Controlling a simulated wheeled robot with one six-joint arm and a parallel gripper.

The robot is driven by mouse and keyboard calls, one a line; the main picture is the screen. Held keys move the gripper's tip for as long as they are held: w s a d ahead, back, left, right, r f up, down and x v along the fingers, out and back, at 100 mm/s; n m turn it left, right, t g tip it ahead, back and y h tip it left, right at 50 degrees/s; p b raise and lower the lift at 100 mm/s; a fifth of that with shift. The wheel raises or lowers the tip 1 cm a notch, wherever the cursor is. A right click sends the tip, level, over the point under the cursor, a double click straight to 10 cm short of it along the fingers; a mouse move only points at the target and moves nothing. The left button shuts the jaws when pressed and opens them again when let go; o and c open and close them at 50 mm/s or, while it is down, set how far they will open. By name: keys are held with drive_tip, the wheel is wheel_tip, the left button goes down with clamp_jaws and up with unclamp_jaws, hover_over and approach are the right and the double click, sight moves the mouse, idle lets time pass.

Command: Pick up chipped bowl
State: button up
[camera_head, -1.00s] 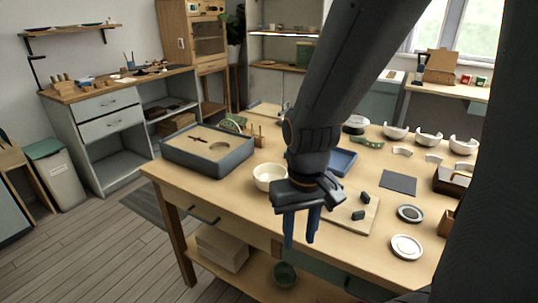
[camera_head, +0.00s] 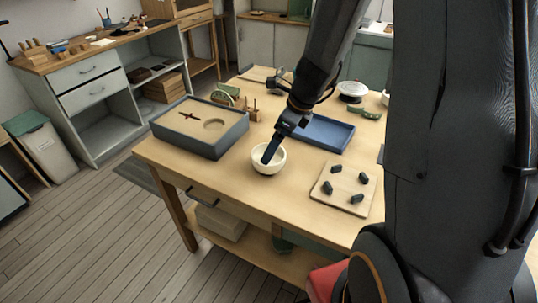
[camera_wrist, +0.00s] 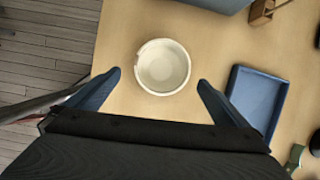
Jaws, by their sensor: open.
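The chipped bowl (camera_head: 268,163) is cream and stands upright on the wooden table, near its front edge. In the wrist view the bowl (camera_wrist: 163,68) looks empty, with a small notch in its rim at the upper left. My gripper (camera_head: 266,158) reaches down over the bowl in the head view and hides part of its rim and inside. In the wrist view my gripper (camera_wrist: 158,80) is open, with one blue finger left and one right of the bowl. Both fingers look apart from it. I cannot tell their exact height.
A grey sand-filled box (camera_head: 207,140) stands left of the bowl. A blue tray (camera_head: 325,133) lies right behind it. A board (camera_head: 343,190) with several dark pegs lies to the right. Bare table (camera_head: 225,172) shows left and front of the bowl.

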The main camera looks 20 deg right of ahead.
drive_tip(key=shift+w+d+m, duration=0.2)
drive_tip(key=shift+w+m, duration=0.15)
drive_tip(key=shift+m, duration=0.25)
drive_tip(key=shift+w+f, duration=0.15)
drive_tip(key=shift+f, duration=0.2)
drive_tip(key=x, duration=0.4)
drive_tip(key=b+x, duration=0.1)
drive_tip(key=x, duration=0.2)
drive_tip(key=shift+a, duration=0.3)
drive_tip(key=c, duration=0.8)
